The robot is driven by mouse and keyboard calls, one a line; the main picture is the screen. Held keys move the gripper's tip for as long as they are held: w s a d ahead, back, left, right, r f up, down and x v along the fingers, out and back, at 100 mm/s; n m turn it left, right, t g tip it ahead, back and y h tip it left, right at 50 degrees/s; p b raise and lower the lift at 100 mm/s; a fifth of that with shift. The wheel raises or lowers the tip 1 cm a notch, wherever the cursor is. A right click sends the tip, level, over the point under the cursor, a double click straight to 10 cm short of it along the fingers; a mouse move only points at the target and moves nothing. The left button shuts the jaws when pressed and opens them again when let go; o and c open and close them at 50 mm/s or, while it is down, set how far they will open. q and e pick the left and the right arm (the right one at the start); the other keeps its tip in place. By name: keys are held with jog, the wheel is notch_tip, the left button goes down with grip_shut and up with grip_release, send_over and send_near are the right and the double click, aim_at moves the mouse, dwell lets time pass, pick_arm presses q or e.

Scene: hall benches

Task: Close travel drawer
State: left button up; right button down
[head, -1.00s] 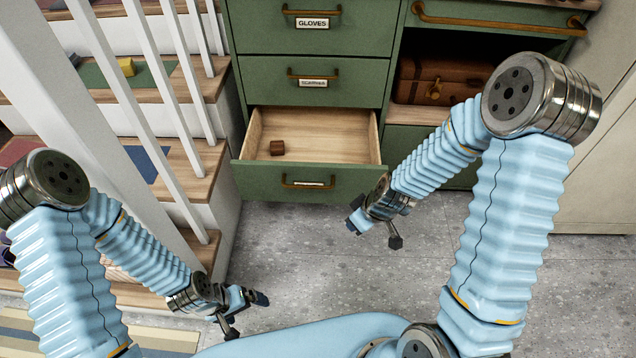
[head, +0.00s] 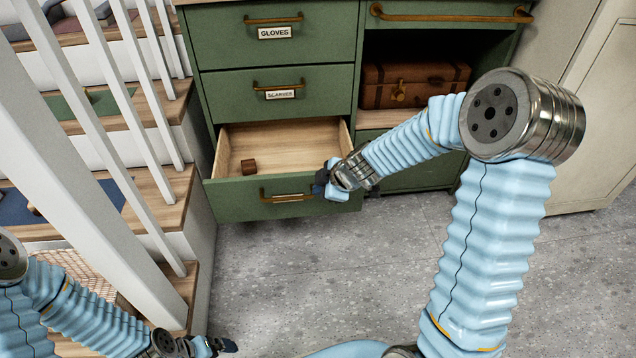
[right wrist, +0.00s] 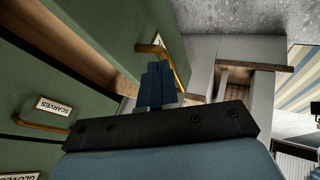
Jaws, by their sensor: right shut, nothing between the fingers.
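The bottom drawer of the green cabinet stands open, its front (head: 235,197) pulled out below the scarves drawer; I can read no label on it. Its brass handle (head: 287,197) is on the front. A small brown block (head: 249,166) lies inside at the left. My right gripper (head: 321,184) is shut and empty at the drawer front, just right of the handle. In the right wrist view its closed fingers (right wrist: 156,84) are beside the brass handle (right wrist: 172,62); I cannot tell whether they touch. My left gripper (head: 222,346) is low at the left, away from the drawer; its jaw state is unclear.
The gloves drawer (head: 230,38) and scarves drawer (head: 225,95) above are shut. A brown suitcase (head: 415,86) sits in the open shelf at right. Stairs with a white railing (head: 95,100) stand close at left. The grey floor (head: 300,270) before the cabinet is clear.

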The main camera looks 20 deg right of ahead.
aim_at(310, 182)
pick_arm(q)
jog(key=shift+s+d+r+p, duration=0.1)
jog(key=shift+d+r+p, duration=0.2)
jog(key=shift+r+p, duration=0.75)
pick_arm(e)
jog(key=w, duration=0.2)
jog(key=w+d, duration=0.1)
jog(key=w, duration=0.1)
jog(key=shift+w+f, duration=0.1)
jog(key=shift+f, duration=0.05)
pick_arm(q)
jog(key=shift+f, duration=0.15)
pick_arm(e)
jog(key=shift+w, duration=0.1)
